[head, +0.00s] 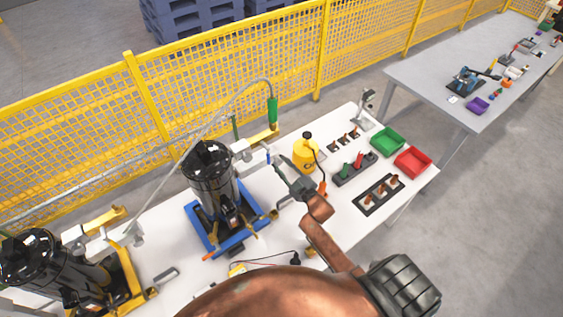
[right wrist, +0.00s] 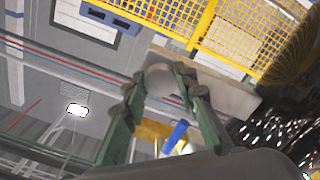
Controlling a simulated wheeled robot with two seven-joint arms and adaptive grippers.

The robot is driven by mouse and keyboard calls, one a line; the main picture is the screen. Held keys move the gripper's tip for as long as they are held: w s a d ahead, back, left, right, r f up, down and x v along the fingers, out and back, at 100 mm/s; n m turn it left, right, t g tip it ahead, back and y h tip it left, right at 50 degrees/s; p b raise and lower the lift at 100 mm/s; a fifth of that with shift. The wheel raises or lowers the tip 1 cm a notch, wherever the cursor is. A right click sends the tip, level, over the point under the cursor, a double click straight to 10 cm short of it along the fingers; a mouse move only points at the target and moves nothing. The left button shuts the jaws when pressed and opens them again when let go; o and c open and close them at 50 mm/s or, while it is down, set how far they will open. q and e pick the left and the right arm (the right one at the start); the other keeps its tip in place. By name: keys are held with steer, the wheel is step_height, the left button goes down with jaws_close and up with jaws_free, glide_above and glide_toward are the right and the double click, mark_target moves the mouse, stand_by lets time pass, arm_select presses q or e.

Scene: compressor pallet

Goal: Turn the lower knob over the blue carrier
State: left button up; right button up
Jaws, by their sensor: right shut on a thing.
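The blue carrier (head: 254,239) stands on the white table in the head view and bears a glossy black compressor (head: 209,170). Over it, a pale block (head: 241,148) and a yellow bar (head: 262,134) are at the post's side. My right gripper (head: 273,161) reaches in from the lower right, right of the compressor, at the lower knob. In the right wrist view its green-grey fingers (right wrist: 163,92) close around a pale round part (right wrist: 162,79). A short blue cylinder (right wrist: 175,137) shows between the fingers. The knob's turn angle cannot be read. My left gripper is out of view.
A yellow bottle (head: 305,153) stands close right of my gripper. Green (head: 388,141) and red (head: 413,161) bins and small tool holders fill the table's right part. A yellow carrier (head: 131,276) with another compressor is at left. A yellow mesh fence (head: 190,95) runs behind.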

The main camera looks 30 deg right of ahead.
steer(key=m+p, duration=0.2)
steer(key=m, duration=0.2)
steer(key=shift+m, duration=0.3)
steer(key=shift+f+m+p, duration=0.1)
steer(key=shift+m+p, duration=0.7)
steer(key=shift+m, duration=0.7)
steer(key=o, duration=1.2)
steer(key=shift+c, duration=0.2)
steer(key=shift+s, duration=0.15)
steer(key=s+d, duration=0.1)
steer(key=s, duration=1)
steer(key=shift+s, duration=0.35)
